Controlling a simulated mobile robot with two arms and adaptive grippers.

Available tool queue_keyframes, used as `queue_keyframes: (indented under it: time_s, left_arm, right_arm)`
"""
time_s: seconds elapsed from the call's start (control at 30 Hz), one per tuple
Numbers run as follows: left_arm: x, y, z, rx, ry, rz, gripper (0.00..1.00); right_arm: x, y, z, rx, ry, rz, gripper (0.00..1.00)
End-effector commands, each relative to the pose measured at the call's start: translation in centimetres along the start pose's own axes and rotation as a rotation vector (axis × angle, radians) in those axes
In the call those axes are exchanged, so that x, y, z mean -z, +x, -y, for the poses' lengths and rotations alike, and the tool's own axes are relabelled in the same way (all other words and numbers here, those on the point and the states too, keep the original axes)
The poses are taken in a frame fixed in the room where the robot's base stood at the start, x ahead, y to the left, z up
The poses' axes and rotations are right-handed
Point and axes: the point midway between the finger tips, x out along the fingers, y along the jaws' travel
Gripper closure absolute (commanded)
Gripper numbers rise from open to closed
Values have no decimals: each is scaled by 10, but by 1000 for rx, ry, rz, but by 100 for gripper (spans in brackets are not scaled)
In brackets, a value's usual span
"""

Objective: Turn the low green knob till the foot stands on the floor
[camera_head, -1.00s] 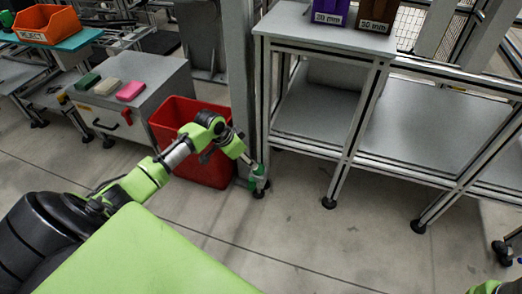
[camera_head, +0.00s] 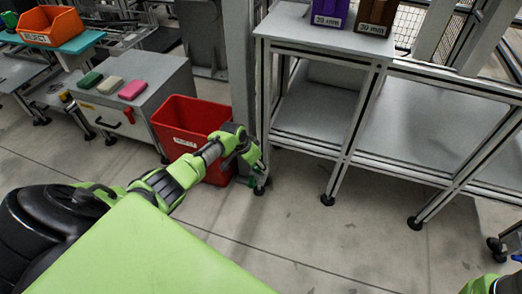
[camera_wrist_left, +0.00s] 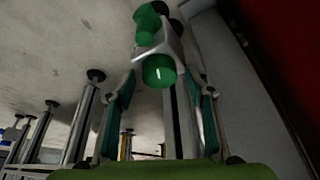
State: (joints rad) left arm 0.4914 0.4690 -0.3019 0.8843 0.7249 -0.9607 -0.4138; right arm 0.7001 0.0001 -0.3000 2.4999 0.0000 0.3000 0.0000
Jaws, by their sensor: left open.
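My left gripper (camera_head: 256,165) is at the near left leg of the grey workbench, low down by a small green part (camera_head: 263,166). In the left wrist view my left gripper (camera_wrist_left: 161,95) is open, with one finger on each side. A round green knob (camera_wrist_left: 158,70) lies just beyond the gap between the fingertips, on a pale bracket (camera_wrist_left: 160,45). Another green part (camera_wrist_left: 150,20) shows past the bracket, towards the floor. The leg's black foot (camera_head: 260,190) is close to the floor; I cannot tell whether it touches. My right gripper is not in view.
A red bin (camera_head: 184,118) stands close to the left of the leg, beside a grey post (camera_head: 240,70). The workbench (camera_head: 320,30) carries a purple and a brown box. A grey cabinet (camera_head: 150,95) is further left. The floor in front is clear.

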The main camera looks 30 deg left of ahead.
Motion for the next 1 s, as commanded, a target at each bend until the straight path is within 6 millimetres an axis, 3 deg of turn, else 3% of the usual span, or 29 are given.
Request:
queue_keyframes:
  time_s: [0.17,0.47,1.0]
  left_arm:
    - [1,-1,-3,61,-151,-1,51]
    - [0,2,-4,163,-395,-2,51]
    - [1,6,-5,343,-828,-3,51]
  right_arm:
    - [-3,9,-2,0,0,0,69]
    - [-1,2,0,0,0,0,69]
    - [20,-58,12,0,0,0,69]
